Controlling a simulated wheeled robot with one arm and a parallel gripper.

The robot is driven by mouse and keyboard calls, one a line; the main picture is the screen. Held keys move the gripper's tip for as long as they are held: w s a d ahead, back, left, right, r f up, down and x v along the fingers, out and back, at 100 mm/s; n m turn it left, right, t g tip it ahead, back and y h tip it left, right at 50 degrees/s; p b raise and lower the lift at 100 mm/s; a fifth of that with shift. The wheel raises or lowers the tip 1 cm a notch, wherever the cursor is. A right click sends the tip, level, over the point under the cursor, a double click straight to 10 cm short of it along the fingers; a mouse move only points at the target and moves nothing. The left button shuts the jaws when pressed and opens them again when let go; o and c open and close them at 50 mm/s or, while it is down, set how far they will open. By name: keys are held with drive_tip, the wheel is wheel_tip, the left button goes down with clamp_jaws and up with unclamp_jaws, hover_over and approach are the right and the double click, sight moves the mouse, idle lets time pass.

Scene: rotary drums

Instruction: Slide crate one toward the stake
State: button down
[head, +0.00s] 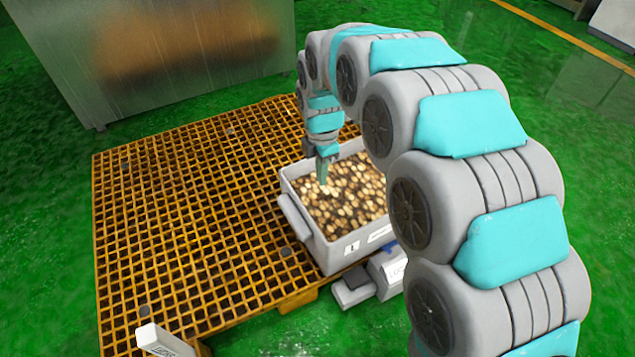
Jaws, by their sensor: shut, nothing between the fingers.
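Crate one (352,255) is a light grey open crate with a "1" label on its near face. It stands at the right side of the yellow grid pallet (190,215) and is filled with small brown and tan round pieces (340,205). My gripper (322,181) is shut and empty. It points down inside the crate's opening near its left wall, with the tips at or just above the pieces; contact is unclear. My arm hides the crate's right and far parts. I cannot clearly identify the stake; a small pale stub (143,311) shows at the pallet's near left.
A large metal box (160,55) stands behind the pallet. The green floor (45,200) is clear at the left.

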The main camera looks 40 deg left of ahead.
sight(307, 203)
wheel_tip(307, 203, down, 9)
drive_tip(key=shift+d+f+b, duration=0.1)
drive_tip(key=shift+f+b, duration=0.1)
drive_tip(key=shift+b, duration=0.45)
drive_tip(key=s, duration=0.1)
drive_tip(key=s+a, duration=0.1)
drive_tip(key=s, duration=0.1)
drive_tip(key=shift+s+a+r+b, duration=0.1)
drive_tip(key=shift+a+r+b, duration=0.05)
drive_tip(key=shift+a+b, duration=0.15)
drive_tip(key=shift+s, duration=0.2)
